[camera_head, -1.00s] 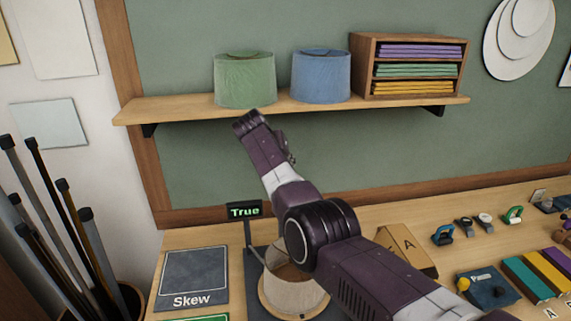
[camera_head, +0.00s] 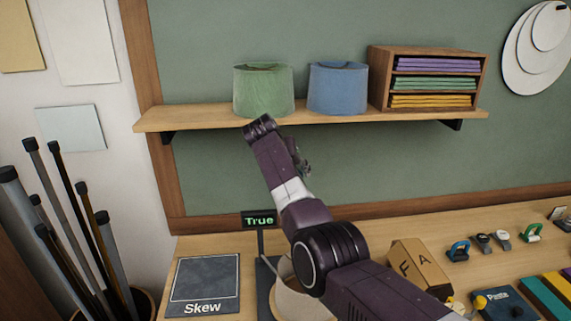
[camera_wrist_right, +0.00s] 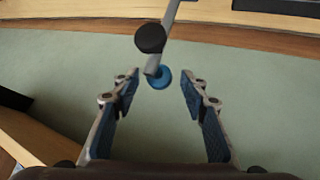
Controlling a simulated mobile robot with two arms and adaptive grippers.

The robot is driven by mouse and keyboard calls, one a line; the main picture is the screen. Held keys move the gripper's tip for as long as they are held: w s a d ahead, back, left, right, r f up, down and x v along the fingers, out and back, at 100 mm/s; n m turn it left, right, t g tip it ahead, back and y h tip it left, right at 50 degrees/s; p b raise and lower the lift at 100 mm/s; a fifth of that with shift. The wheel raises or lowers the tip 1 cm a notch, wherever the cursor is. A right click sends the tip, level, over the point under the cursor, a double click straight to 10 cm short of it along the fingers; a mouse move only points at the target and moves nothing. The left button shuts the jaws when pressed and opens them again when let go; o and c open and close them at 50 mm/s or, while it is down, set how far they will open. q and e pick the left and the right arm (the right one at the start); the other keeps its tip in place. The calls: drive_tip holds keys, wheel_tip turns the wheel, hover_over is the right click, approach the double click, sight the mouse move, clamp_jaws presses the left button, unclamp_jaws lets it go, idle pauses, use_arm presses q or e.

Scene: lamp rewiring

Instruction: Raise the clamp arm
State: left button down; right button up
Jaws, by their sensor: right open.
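In the right wrist view a slim grey bar (camera_wrist_right: 171,14), which looks like the clamp arm, comes in from the top edge. It bears a black round knob (camera_wrist_right: 150,38) and ends near a blue round pad (camera_wrist_right: 160,78). My right gripper (camera_wrist_right: 158,88) is open, with one finger on each side of the blue pad and no visible contact. In the head view my right arm crosses the bench, and only a small part of its gripper (camera_head: 303,165) shows beside the wrist. The clamp arm cannot be made out there. My left gripper is out of view.
A display reading "True" (camera_head: 259,220) stands on a post beside the "Skew" panel (camera_head: 203,282). A pale shade (camera_head: 290,297) is partly hidden under my arm. A shelf (camera_head: 205,119) with green and blue shades is above. A cardboard box (camera_head: 417,265) stands right.

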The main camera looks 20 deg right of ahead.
drive_tip(key=v, duration=1)
drive_tip(key=shift+a, duration=0.2)
drive_tip(key=shift+w+f, duration=0.1)
